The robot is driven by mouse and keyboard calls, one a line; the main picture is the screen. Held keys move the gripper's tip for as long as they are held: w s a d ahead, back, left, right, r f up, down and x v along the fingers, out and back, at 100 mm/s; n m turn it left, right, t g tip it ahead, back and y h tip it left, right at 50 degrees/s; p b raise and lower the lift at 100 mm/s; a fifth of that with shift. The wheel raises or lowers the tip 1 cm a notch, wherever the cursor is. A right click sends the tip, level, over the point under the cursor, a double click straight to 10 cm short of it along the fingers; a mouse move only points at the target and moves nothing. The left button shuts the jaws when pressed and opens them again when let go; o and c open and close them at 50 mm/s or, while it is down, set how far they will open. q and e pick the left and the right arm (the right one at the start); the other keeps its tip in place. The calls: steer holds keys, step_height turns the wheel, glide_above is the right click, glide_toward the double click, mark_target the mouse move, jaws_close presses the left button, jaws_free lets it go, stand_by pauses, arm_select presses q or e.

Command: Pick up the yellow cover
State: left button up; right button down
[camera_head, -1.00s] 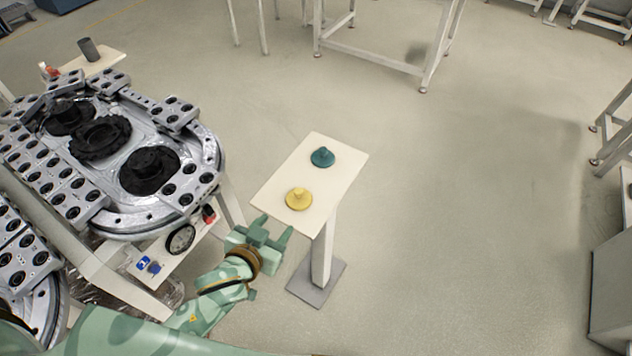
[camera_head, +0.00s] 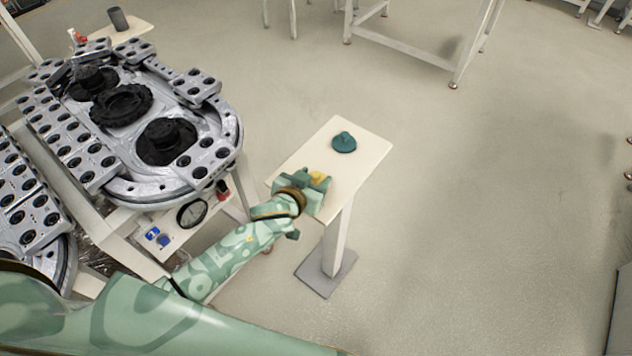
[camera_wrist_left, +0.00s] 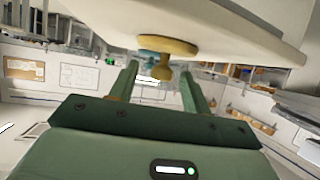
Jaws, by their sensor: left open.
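The yellow cover (camera_head: 318,176) lies on the small white stand (camera_head: 362,160), toward its near left end. My left gripper (camera_head: 315,179) is over that end and hides much of the cover. In the left wrist view, which looks upside down, the yellow cover (camera_wrist_left: 180,46) is a flat disc with a round knob. The fingers of my left gripper (camera_wrist_left: 158,76) are open, one on each side of the knob. Gaps show between knob and fingers. My right gripper is in neither view.
A teal cover (camera_head: 344,143) sits farther back on the same stand. To the left is a large table with a metal ring track (camera_head: 215,160) carrying dark round parts. A dark cup (camera_head: 118,18) stands at the back left. The floor right of the stand is clear.

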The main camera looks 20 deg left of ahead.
mark_target(314, 177)
arm_select(q)
steer(key=b+x, duration=0.1)
steer(key=x, duration=0.3)
steer(key=shift+a+r, duration=0.1)
steer(key=c, duration=1)
steer(key=shift+s, duration=0.1)
